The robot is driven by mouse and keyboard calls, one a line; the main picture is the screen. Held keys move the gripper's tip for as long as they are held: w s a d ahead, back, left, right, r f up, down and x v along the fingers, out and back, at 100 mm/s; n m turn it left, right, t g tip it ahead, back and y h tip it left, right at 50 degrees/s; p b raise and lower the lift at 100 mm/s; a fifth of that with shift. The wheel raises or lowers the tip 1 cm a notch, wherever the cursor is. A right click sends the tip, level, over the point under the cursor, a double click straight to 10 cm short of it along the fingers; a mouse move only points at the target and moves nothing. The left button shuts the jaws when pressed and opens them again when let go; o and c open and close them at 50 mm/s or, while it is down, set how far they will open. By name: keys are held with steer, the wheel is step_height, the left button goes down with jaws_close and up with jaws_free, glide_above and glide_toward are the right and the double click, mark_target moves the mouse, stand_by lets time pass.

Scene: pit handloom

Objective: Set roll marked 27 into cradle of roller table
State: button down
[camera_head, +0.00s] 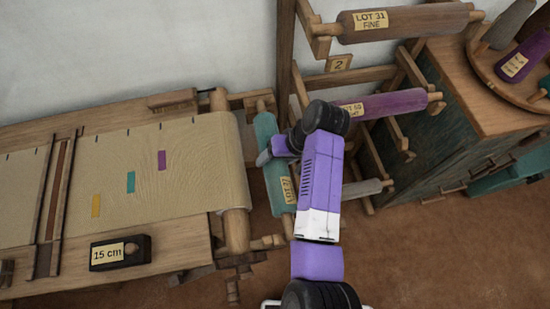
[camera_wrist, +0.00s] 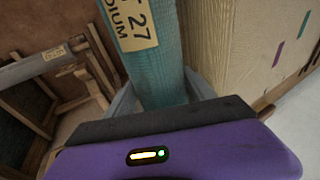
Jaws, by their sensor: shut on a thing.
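The teal roll marked 27 (camera_head: 271,150) is between my gripper's fingers, just right of the cloth-covered roller table (camera_head: 225,160). Its label, "27" and part of "MEDIUM", shows in the wrist view on the roll (camera_wrist: 165,75). My gripper (camera_head: 268,158) is shut on the roll near its middle; one grey finger shows on the left, and my arm hides the rest. In the wrist view the gripper (camera_wrist: 162,95) has a finger on each side of the roll. Wooden cradle brackets (camera_head: 262,242) stick out at the table's right end; I cannot tell whether the roll touches them.
A wooden rack on the right holds a brown LOT 31 roll (camera_head: 405,22), a purple roll (camera_head: 395,104) and a grey roll (camera_head: 365,188). A dark block labelled 15 cm (camera_head: 120,253) lies on the table. A cabinet (camera_head: 450,120) stands far right.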

steer(key=shift+f, duration=0.15)
steer(key=shift+c, duration=1.6)
jaws_free()
steer(key=shift+r, duration=0.35)
steer(key=p+v, duration=0.1)
steer(key=v, duration=1)
steer(key=shift+d+r, duration=0.2)
steer(key=shift+r, duration=0.1)
